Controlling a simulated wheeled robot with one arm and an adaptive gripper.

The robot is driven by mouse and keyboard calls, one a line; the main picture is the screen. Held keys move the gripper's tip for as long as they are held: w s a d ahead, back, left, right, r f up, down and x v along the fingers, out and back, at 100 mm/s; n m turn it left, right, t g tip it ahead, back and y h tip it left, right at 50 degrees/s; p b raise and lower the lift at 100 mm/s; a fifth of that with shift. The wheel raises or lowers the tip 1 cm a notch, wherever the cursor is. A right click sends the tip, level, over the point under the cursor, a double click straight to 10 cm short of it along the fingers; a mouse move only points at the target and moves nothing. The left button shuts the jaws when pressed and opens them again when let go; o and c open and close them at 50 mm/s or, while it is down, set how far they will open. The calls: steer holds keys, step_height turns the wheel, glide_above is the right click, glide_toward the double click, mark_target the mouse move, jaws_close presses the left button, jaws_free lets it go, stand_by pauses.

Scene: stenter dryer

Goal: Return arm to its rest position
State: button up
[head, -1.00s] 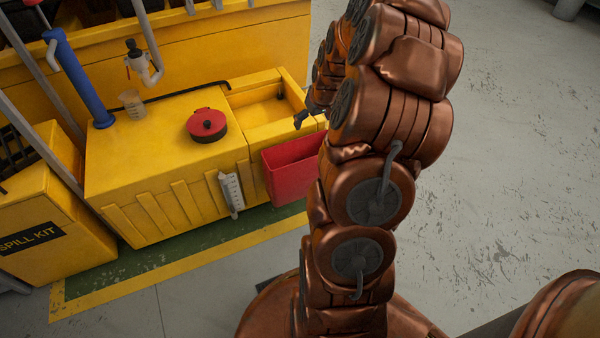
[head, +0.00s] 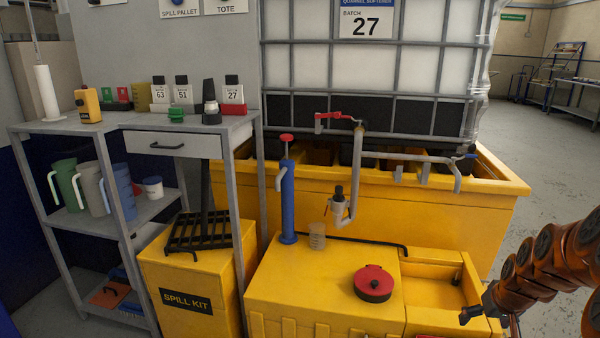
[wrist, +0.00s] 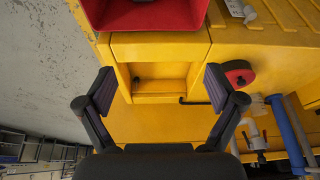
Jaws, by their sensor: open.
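My gripper (wrist: 155,90) is open in the wrist view, with its two dark fingers spread and nothing between them. Beyond the fingers lies the recessed yellow basin (wrist: 158,80) of the spill unit. In the head view my gripper (head: 478,308) shows small at the right, beside the basin (head: 432,288). My copper arm comes in from the right edge.
A red bin (wrist: 150,15) hangs at the basin's front. A blue pump (head: 288,205), a small beaker (head: 317,236) and tote piping (head: 357,170) stand behind the can. A grey shelf (head: 165,145) holds bottles and jugs at left. Open floor (head: 530,225) lies to the right.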

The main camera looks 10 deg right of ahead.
steer(key=s+a+r+n+g+p, duration=0.1)
steer(key=s+a+r+p, duration=0.2)
steer(key=a+r+p, duration=0.35)
steer(key=s+a+r+g+y+p, duration=0.15)
steer(key=a+r+p, duration=0.25)
steer(key=a+r, duration=0.45)
steer(key=s+a+r+n+p, duration=0.1)
steer(key=s+a+r+p, duration=0.2)
steer(key=a+r+p, duration=0.35)
steer(key=s+a+r+g+p, duration=0.1)
steer(key=s+a+r+p, duration=0.2)
steer(key=s+r, duration=0.3)
steer(key=s+a+r+g+p, duration=0.1)
steer(key=s+a+r+p, duration=0.3)
steer(key=s+r+p, duration=0.2)
steer(key=s+a+r+n+g+p, duration=0.1)
steer(key=s+a+r+p, duration=0.2)
steer(key=s+r+p, duration=0.2)
step_height(320, 180, up, 2)
steer(key=shift+s+a+r, duration=0.1)
steer(key=shift+s+a, duration=0.15)
steer(key=shift+s, duration=0.5)
